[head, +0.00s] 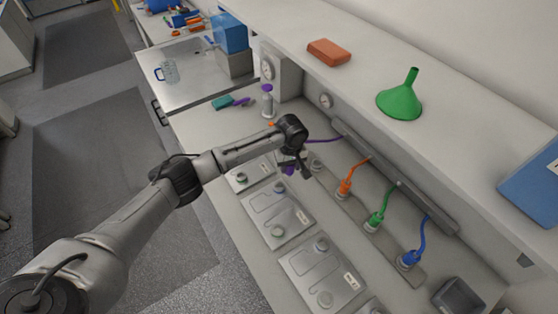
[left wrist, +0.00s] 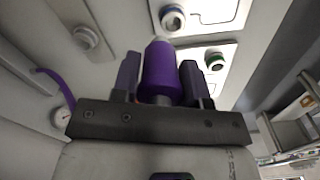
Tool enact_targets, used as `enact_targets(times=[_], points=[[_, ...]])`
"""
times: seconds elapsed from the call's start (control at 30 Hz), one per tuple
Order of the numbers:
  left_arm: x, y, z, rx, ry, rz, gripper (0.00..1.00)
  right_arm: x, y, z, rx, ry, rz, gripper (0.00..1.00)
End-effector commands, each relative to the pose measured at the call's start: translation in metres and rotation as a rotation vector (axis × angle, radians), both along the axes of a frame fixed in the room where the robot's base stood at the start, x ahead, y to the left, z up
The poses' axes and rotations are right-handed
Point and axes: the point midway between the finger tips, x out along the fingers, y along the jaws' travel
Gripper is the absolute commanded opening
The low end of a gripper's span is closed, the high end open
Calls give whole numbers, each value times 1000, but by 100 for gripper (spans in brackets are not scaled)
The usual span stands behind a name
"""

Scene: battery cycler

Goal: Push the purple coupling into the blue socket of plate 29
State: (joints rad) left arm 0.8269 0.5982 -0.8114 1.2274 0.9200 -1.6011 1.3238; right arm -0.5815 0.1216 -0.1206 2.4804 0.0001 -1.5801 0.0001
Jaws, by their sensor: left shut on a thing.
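My left gripper (head: 291,167) is shut on the purple coupling (left wrist: 162,72), which sits between its two fingers in the left wrist view. The coupling (head: 289,171) also shows in the head view, just under the gripper, with a purple cable (head: 325,140) running right to the wall strip. The gripper is near the upper metal plates. A blue-ringed socket (left wrist: 172,18) lies beyond the coupling's tip, apart from it in the picture. A green-ringed socket (left wrist: 214,60) is right of the coupling. I cannot read which plate is 29. My right gripper is not in view.
Orange (head: 345,187), green (head: 376,220) and blue (head: 409,259) couplings stand on a strip at the right, with cables to the wall. More socketed plates (head: 322,286) run along the bench front. A shelf above holds a green funnel (head: 401,101) and an orange block (head: 329,52).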

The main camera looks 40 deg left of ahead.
Motion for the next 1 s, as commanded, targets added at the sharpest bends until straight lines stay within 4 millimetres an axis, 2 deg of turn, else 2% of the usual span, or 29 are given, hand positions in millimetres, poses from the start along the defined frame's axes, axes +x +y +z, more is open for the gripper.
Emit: enact_targets(times=[0.1,0.3,0.67,1.0], points=[[-6,22,-11,-1,0,49,7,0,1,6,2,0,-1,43],[-10,37,-21,-2,-3,80,7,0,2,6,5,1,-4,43],[-10,37,-36,-2,-3,82,7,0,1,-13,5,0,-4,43],[-10,37,-63,0,-2,81,7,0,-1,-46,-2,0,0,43]])
